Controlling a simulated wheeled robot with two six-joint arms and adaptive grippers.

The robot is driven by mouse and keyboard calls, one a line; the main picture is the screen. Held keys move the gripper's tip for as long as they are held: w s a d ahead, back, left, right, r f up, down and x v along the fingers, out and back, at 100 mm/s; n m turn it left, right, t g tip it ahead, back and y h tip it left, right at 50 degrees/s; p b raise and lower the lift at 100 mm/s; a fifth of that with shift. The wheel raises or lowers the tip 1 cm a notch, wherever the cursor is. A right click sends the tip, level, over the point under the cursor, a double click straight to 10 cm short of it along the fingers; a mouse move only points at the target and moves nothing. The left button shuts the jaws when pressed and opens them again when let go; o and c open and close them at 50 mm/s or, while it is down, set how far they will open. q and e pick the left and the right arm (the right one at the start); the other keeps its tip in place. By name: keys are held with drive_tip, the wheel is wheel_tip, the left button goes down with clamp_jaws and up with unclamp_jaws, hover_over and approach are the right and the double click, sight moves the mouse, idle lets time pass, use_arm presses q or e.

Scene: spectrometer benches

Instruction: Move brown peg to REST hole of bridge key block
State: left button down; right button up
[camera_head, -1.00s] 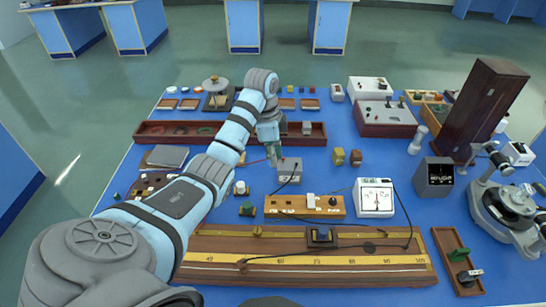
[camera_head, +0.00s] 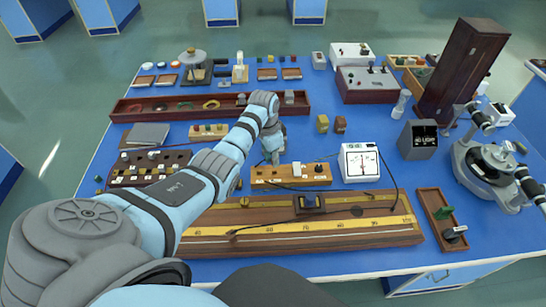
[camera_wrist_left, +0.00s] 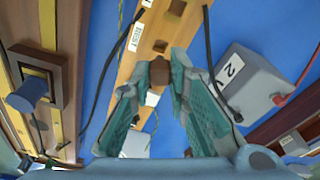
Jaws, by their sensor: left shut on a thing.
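In the left wrist view the block (camera_wrist_left: 149,62) runs under my fingertips, with a REST label (camera_wrist_left: 136,37) and dark square holes. My left gripper (camera_head: 272,160) points down at the block's back left side. In the wrist view my left gripper (camera_wrist_left: 172,72) is shut on the brown peg (camera_wrist_left: 182,62), which shows between the fingertips, partly hidden. I cannot tell whether the peg touches the block. My right gripper is out of view.
A white dial meter (camera_head: 360,162) stands right of the block. A long wooden scale board (camera_head: 290,238) lies in front. A grey box marked 2 (camera_wrist_left: 243,85) stands close beside my gripper, and black leads (camera_wrist_left: 208,45) run nearby. A dark peg rack (camera_head: 150,168) lies left.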

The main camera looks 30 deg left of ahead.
use_arm(q)
wheel_tip(320, 180, down, 3)
drive_tip(key=shift+r+b, duration=0.15)
drive_tip(key=shift+b, duration=0.95)
drive_tip(key=shift+f+b, duration=0.6)
drive_tip(key=shift+f, duration=0.35)
drive_tip(key=c, duration=1.5)
unclamp_jaws()
drive_tip(key=shift+o, duration=0.2)
drive_tip(key=shift+r, duration=0.15)
wheel_tip(320, 180, up, 12)
drive_tip(key=s, duration=0.1)
drive_tip(key=shift+a, duration=0.35)
drive_tip(key=shift+s, duration=0.1)
